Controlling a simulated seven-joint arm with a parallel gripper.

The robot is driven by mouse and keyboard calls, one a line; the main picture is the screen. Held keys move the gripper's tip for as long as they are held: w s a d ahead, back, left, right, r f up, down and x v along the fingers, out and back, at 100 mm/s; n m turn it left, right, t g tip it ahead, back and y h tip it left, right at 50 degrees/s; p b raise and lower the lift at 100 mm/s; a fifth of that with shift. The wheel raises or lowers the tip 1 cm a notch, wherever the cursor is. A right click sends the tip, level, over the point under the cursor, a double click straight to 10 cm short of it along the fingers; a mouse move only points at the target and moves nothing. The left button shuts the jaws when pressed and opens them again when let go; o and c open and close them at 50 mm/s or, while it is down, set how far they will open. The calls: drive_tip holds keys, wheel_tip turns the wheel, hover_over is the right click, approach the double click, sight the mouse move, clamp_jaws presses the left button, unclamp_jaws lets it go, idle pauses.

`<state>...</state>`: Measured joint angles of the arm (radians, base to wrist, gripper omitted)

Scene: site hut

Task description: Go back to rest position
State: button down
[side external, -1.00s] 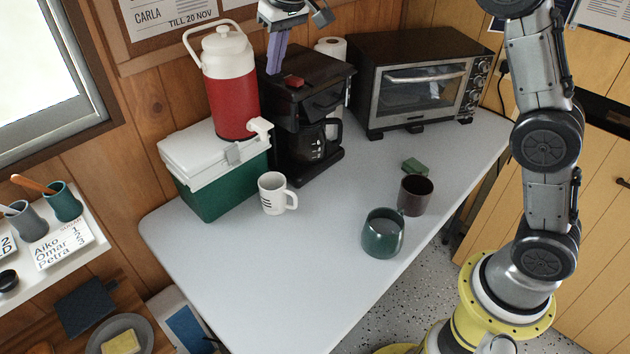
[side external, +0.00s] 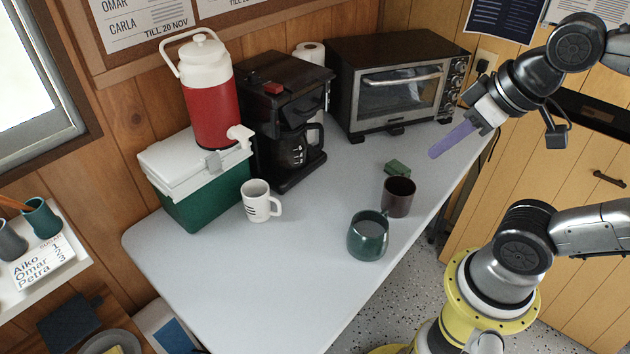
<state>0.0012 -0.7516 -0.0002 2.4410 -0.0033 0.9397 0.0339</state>
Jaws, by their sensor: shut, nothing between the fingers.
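My gripper (side external: 436,154) is in the side external view at the right, above the table's right edge and in front of the toaster oven's right side. Its long purple fingers are together and point down to the left, with nothing between them. My arm is folded back above its yellow base, to the right of the table. The gripper appears clear of the objects on the table.
On the white table (side external: 240,290) stand a toaster oven (side external: 395,85), a black coffee maker (side external: 285,120), a green cooler (side external: 205,200) bearing a red jug (side external: 210,110), a white mug (side external: 258,203), a dark mug (side external: 398,198), a teal mug (side external: 367,238) and a green sponge (side external: 397,168).

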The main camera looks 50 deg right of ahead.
drive_tip(key=shift+s+f, duration=0.25)
drive_tip(key=shift+f, duration=0.75)
